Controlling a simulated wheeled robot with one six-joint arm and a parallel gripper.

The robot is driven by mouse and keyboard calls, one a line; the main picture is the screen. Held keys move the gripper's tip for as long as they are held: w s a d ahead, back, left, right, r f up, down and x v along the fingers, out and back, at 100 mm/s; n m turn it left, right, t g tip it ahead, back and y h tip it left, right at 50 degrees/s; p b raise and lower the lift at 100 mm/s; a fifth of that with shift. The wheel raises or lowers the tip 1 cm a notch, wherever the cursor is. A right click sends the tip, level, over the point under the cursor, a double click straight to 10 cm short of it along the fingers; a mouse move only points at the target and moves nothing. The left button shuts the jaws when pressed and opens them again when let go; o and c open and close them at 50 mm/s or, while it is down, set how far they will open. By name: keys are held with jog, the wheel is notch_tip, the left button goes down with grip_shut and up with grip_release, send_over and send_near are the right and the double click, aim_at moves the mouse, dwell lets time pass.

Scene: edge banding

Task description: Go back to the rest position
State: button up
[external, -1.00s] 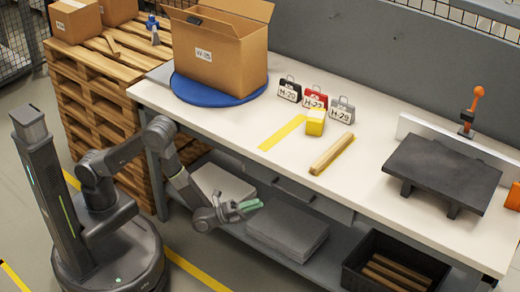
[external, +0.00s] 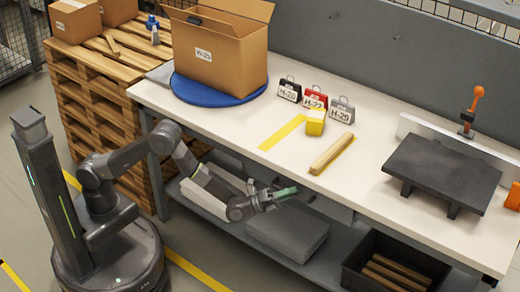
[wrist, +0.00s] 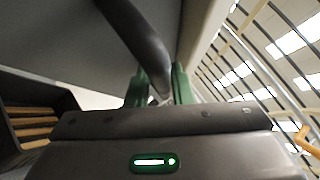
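My gripper (external: 286,193) is in front of the workbench (external: 228,128), below the level of its top and close to its front side. Its green fingers point to the right. My arm reaches out from the base at the left, bent down past the bench edge.
On the bench are a cardboard box (external: 225,55) on a blue turntable (external: 205,94), three tagged clips (external: 315,98), a yellow block (external: 315,122), a wooden strip (external: 332,153) and a black platform (external: 442,172). A dark bin (external: 397,262) and grey sheets (external: 288,232) lie below. The floor in front is clear.

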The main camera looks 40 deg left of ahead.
jog(key=shift+s+p, duration=0.3)
jog(key=shift+s, duration=0.45)
jog(key=shift+w, duration=0.1)
